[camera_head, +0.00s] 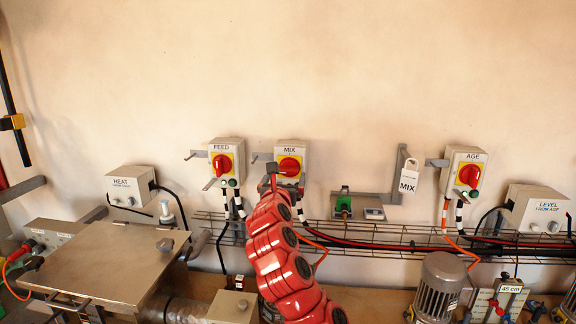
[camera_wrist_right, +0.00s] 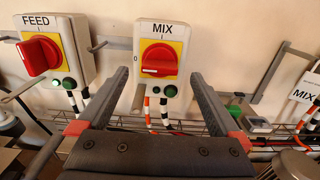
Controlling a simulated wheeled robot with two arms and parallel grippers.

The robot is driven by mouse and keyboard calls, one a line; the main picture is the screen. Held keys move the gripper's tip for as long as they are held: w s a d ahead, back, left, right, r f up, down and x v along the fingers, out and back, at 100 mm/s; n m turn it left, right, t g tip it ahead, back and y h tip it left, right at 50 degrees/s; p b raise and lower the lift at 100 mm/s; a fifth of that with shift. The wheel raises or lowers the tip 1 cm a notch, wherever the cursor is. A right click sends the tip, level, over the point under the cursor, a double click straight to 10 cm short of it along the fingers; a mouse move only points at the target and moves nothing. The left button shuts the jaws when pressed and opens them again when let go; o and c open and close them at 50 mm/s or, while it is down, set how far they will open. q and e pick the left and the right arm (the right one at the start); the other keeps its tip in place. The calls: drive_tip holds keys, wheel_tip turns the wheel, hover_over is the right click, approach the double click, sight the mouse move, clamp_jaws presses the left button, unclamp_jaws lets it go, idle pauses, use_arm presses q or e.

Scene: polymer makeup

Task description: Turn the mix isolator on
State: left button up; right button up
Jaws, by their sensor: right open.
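The MIX isolator (camera_head: 290,152) is a pale wall box with a red rotary knob on a yellow plate. In the right wrist view its red knob (camera_wrist_right: 159,60) lies crosswise, level with the 0 mark at left; a line mark is above it. Two small round buttons or lamps sit below the knob. My right gripper (camera_wrist_right: 158,76) is open and empty, its fingers spread either side of the MIX box's lower part in that view. Contact cannot be told. In the head view my red right arm rises to just below the box and hides its lower part. My left gripper is not in view.
The FEED isolator (camera_head: 224,163) is close at left, the AGE isolator (camera_head: 463,173) farther right. A white MIX tag (camera_head: 408,182) hangs on a wall bracket. A wire cable tray (camera_head: 380,236) runs below. A metal-topped machine (camera_head: 105,262) stands at lower left, a motor (camera_head: 440,285) at lower right.

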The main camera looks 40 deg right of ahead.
sight(287, 171)
drive_tip(key=p+x, duration=0.1)
drive_tip(key=x, duration=0.3)
drive_tip(key=shift+w+d+r+p, duration=0.1)
drive_tip(key=shift+w+d+p, duration=0.1)
drive_tip(key=shift+d+p, duration=0.15)
drive_tip(key=shift+w+d, duration=0.5)
drive_tip(key=c, duration=1.4)
